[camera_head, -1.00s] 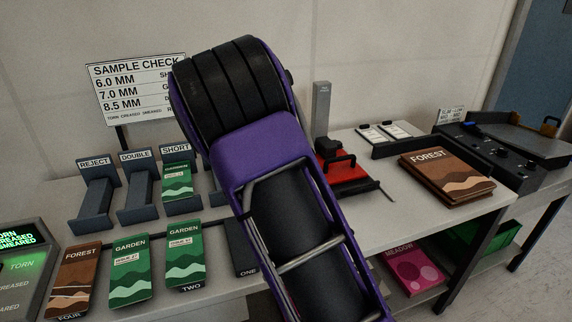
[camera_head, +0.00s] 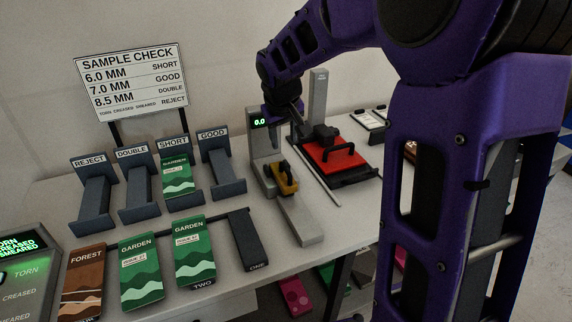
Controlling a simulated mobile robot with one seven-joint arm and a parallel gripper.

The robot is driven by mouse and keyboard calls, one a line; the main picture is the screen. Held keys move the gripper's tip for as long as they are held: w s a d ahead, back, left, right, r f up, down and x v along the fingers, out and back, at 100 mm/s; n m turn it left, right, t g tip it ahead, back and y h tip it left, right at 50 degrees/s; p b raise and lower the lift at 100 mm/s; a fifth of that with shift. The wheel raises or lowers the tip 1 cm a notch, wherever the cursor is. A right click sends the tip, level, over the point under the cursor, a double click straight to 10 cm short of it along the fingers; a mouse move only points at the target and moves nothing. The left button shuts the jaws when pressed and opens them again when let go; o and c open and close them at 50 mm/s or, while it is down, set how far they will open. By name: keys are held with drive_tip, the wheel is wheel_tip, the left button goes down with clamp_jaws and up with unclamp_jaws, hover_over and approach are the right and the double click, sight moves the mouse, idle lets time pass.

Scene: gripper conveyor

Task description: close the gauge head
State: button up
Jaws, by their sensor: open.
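The gauge (camera_head: 262,150) stands on the bench in the middle of the camera_head view, a grey upright with a lit display reading 0.0 and a long grey base reaching toward the front. Its yellow-and-dark head (camera_head: 286,180) sits low on the base, in front of the upright. I cannot tell whether a gap is left under the head. My gripper (camera_head: 296,122) is open, above and behind the head, close to the top right of the upright. Its fingers are small and dark here, and I cannot tell whether they touch anything.
A red press-like device (camera_head: 334,158) with a black handle stands just right of the gauge, a tall grey post behind it. Labelled holders stand at left; the SHORT one holds a green GARDEN pack (camera_head: 177,177). More packs lie along the front edge. My arm hides the right side.

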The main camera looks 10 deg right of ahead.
sight(286, 168)
drive_tip(key=b+x, duration=0.1)
drive_tip(key=x, duration=1.3)
drive_tip(key=shift+w+f, duration=0.15)
clamp_jaws()
idle(0.8)
